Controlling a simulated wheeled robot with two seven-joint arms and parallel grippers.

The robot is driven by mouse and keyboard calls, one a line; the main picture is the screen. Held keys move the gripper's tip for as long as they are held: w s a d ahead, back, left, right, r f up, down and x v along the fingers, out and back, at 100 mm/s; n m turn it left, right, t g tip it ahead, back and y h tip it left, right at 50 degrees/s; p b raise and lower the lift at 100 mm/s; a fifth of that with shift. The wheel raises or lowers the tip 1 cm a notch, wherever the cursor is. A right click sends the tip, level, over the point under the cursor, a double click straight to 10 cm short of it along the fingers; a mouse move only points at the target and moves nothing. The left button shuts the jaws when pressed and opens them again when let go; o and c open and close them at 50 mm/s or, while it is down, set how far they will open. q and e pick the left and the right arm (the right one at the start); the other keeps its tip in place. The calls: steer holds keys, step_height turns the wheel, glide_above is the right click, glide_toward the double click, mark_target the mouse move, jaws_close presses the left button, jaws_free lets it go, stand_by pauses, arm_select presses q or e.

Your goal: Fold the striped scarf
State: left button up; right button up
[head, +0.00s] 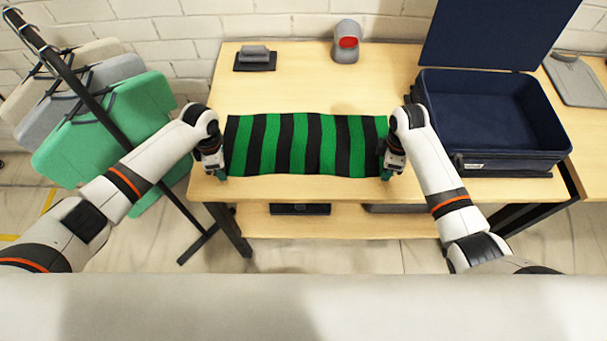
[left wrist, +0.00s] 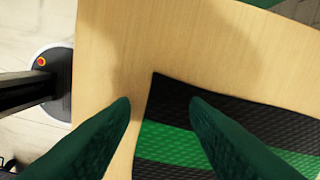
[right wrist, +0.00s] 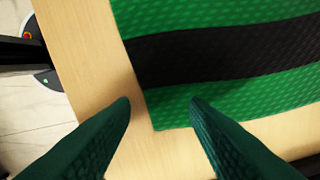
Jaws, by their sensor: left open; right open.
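The green and black striped scarf (head: 302,146) lies flat and spread out across the front of the table, its long side running left to right. My left gripper (head: 221,176) is at the scarf's near left corner. In the left wrist view its open fingers (left wrist: 160,103) straddle the scarf's edge (left wrist: 185,138), one over bare wood and one over a black stripe. My right gripper (head: 386,177) is at the near right corner. In the right wrist view its open fingers (right wrist: 160,103) straddle the edge near a green corner of the scarf (right wrist: 210,55). Neither gripper holds cloth.
An open dark blue suitcase (head: 500,155) stands at the right of the table. A grey and red device (head: 346,42) and a dark flat device (head: 255,60) sit at the back. Bare wood (head: 300,92) lies behind the scarf.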

arm_select(q)
steer(key=shift+f, duration=0.15)
arm_select(e)
steer(key=shift+f, duration=0.15)
arm_select(q)
steer(key=shift+f, duration=0.15)
arm_select(e)
steer(key=shift+f, duration=0.15)
arm_select(q)
jaws_close()
arm_select(e)
jaws_close()
arm_select(q)
steer(key=shift+r, duration=0.2)
